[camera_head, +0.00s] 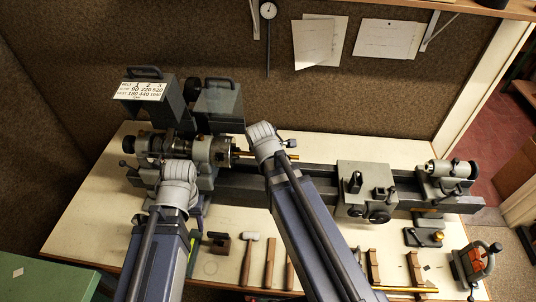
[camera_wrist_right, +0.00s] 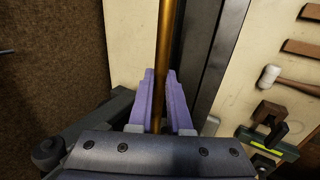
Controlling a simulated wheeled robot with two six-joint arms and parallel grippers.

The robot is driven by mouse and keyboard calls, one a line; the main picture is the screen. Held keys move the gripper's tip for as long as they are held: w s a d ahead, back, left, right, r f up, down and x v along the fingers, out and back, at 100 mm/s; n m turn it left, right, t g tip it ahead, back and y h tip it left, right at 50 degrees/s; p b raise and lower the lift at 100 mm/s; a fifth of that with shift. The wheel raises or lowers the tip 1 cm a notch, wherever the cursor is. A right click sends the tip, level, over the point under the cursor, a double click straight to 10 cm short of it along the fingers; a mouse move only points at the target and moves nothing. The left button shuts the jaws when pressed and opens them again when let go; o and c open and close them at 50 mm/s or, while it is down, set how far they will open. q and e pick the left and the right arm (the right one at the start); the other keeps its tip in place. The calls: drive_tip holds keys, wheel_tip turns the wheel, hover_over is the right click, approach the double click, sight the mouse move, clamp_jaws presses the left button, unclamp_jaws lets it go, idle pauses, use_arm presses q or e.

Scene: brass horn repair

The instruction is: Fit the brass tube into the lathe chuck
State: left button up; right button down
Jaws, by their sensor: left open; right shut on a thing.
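The brass tube (camera_head: 247,154) lies level along the lathe, with its left end close to the chuck (camera_head: 221,151). I cannot tell whether that end is inside the jaws. My right gripper (camera_wrist_right: 160,76) is shut on the tube (camera_wrist_right: 163,45), with a purple finger on each side. In the head view my right wrist hides these fingers, and a short piece of tube shows to its right. My left gripper (camera_head: 200,208) is open at the front of the headstock (camera_head: 180,148), partly hidden by its own wrist.
The carriage (camera_head: 365,190) and tailstock (camera_head: 447,178) stand to the right on the dark bed (camera_head: 318,178). A mallet (camera_head: 247,258), wooden-handled tools and a small vice (camera_head: 476,262) lie along the bench front.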

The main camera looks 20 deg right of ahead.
drive_tip(key=shift+w+a, duration=0.3)
drive_tip(key=shift+a, duration=0.3)
drive_tip(key=shift+w+a, duration=0.3)
drive_tip(key=shift+a, duration=0.3)
drive_tip(key=shift+w+a, duration=0.15)
drive_tip(key=shift+a, duration=0.2)
drive_tip(key=shift+w+a, duration=0.1)
drive_tip(key=shift+a, duration=0.1)
drive_tip(key=c, duration=0.8)
unclamp_jaws()
drive_tip(key=shift+o, duration=0.2)
drive_tip(key=shift+r, duration=0.1)
drive_tip(key=p+v, duration=0.6)
drive_tip(key=v, duration=0.1)
drive_tip(key=shift+r+p, duration=0.25)
drive_tip(key=shift+p, duration=0.1)
drive_tip(key=shift+s+a+f, duration=0.1)
drive_tip(key=shift+s, duration=0.15)
